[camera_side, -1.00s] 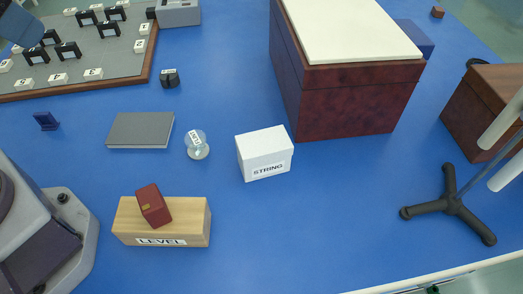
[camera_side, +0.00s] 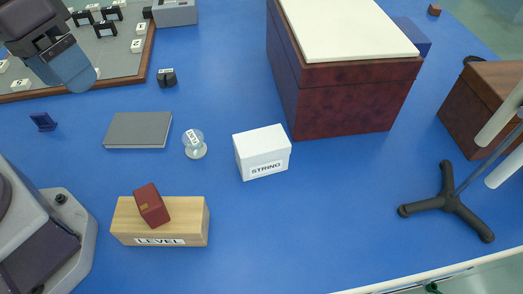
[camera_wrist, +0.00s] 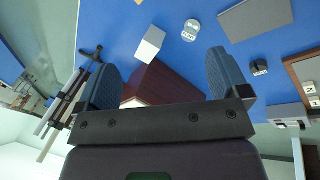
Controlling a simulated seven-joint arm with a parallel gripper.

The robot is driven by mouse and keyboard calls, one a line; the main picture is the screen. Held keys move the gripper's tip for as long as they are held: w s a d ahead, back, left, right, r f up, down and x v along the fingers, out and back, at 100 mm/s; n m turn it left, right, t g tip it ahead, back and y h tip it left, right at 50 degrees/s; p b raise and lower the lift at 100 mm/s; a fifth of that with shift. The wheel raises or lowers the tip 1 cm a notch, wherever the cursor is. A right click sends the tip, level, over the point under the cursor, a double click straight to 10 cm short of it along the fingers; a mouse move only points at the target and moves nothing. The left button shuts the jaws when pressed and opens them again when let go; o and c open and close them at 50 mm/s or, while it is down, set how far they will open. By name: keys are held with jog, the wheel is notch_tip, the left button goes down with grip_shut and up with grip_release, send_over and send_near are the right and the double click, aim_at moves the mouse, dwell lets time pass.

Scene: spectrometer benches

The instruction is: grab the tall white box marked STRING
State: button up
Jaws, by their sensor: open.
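The white box marked STRING (camera_side: 263,150) stands on the blue table in the middle of the side view, its label facing front. In the wrist view, a white box (camera_wrist: 150,44) shows ahead of and between my fingers, its label not visible. My gripper (camera_side: 70,72) hangs over the upper left in the side view, well away from the box, above the grey board's edge. In the wrist view, the two blue fingers of my gripper (camera_wrist: 165,78) are wide apart with nothing between them.
Left of the box are a small labelled glass piece (camera_side: 194,144) and a grey slab (camera_side: 138,130). A wooden LEVEL block (camera_side: 190,215) bears a dark red piece (camera_side: 151,205). A large dark red case (camera_side: 345,100) stands close behind right. A tripod foot (camera_side: 450,200) is at right.

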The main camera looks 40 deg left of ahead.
jog(key=w+d+f+n+g+h, duration=0.25)
jog(key=d+f+g+h, duration=0.2)
jog(key=d+h, duration=0.35)
jog(key=n+t, duration=1.7)
jog(key=n, duration=0.7)
send_over(238, 155)
jog(key=s, duration=0.1)
notch_tip(238, 155, down, 12)
jog(key=shift+n+t+y, duration=0.45)
jog(key=shift+n+y, duration=0.05)
jog(key=shift+n, duration=0.45)
jog(key=f, duration=0.6)
jog(key=a+f, duration=0.1)
jog(key=f, duration=0.2)
jog(key=shift+w+f, duration=0.1)
jog(key=shift+w, duration=0.05)
jog(key=shift+x, duration=2.5)
jog(key=c, duration=1.1)
